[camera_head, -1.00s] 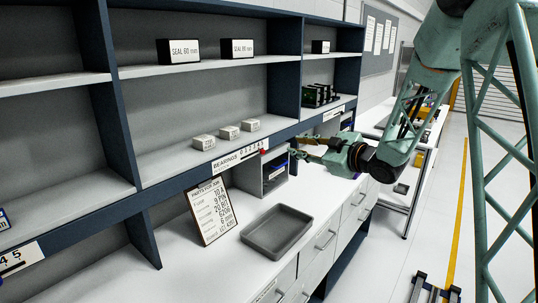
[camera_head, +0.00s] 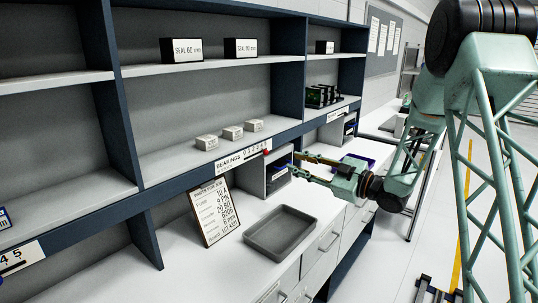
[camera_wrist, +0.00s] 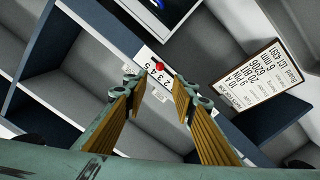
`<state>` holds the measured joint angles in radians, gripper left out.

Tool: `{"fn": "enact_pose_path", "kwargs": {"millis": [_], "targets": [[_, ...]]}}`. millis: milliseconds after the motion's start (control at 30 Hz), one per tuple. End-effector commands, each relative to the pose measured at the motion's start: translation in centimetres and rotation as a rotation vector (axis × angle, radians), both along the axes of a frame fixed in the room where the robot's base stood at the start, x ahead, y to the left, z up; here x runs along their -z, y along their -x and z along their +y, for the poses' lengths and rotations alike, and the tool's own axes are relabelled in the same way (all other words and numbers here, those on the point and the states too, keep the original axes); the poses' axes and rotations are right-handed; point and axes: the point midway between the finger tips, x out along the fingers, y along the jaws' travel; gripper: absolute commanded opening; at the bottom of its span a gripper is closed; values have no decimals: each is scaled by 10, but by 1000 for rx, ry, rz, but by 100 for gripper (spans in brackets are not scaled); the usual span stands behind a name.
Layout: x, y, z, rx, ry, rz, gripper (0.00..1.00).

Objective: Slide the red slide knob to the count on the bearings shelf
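The red slide knob (camera_head: 266,152) sits at the right end of the white BEARINGS count strip (camera_head: 240,155) on the shelf's front edge. In the wrist view the red knob (camera_wrist: 159,66) lies beyond the gap between my fingertips, against the strip's digits; its exact digit is hard to read. The bearings shelf (camera_head: 165,160) holds three small pale boxes (camera_head: 232,133). My gripper (camera_head: 294,164) is open and empty, a little right of and below the knob in the head view, apart from it. Its two fingers also show spread in the wrist view (camera_wrist: 160,88).
A parts list board (camera_head: 214,211) leans on the counter below the strip. A grey tray (camera_head: 281,233) lies in front of it. A cubby (camera_head: 255,178) stands under the shelf near my fingers. Seal boxes (camera_head: 240,48) are on the shelf above.

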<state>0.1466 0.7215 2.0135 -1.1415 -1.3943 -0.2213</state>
Motion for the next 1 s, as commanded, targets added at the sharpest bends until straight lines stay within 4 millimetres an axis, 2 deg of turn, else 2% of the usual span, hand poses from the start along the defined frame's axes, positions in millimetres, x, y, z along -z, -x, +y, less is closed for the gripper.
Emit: {"fn": "enact_pose_path", "kwargs": {"millis": [467, 1000], "targets": [[1, -7, 10, -1, 0, 0, 25], [1, -43, 63, -1, 0, -1, 25]]}}
